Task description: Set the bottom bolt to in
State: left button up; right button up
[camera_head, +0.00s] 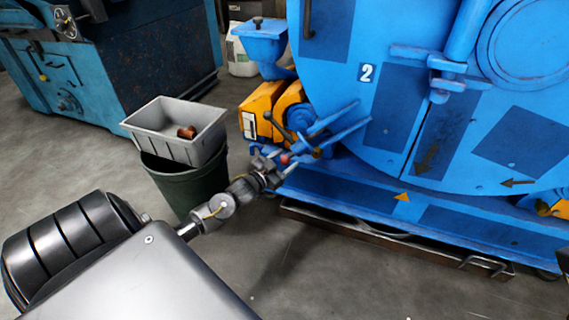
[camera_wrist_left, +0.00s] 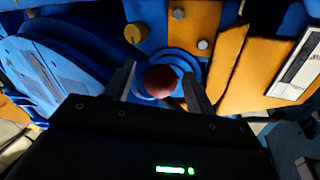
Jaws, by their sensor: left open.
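A dark red round knob (camera_head: 285,158) sits low on the left side of the blue drum machine (camera_head: 330,90), by two blue bars; it looks like the end of the bottom bolt. My left gripper (camera_head: 280,165) reaches it from the front left. In the left wrist view the knob (camera_wrist_left: 160,80) lies between the two spread fingers of the left gripper (camera_wrist_left: 161,88), with a gap on each side. A blue round collar shows behind the knob. How far in the bolt stands I cannot tell. My right gripper is not in view.
Orange blocks (camera_head: 262,108) and a lever with a dark ball sit just behind the knob. A grey bin (camera_head: 165,146) with a copper-coloured piece rests on a green barrel (camera_head: 187,185) left of the gripper. Open floor lies in front.

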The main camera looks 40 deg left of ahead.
pick_arm(q)
jog(key=shift+w, duration=0.35)
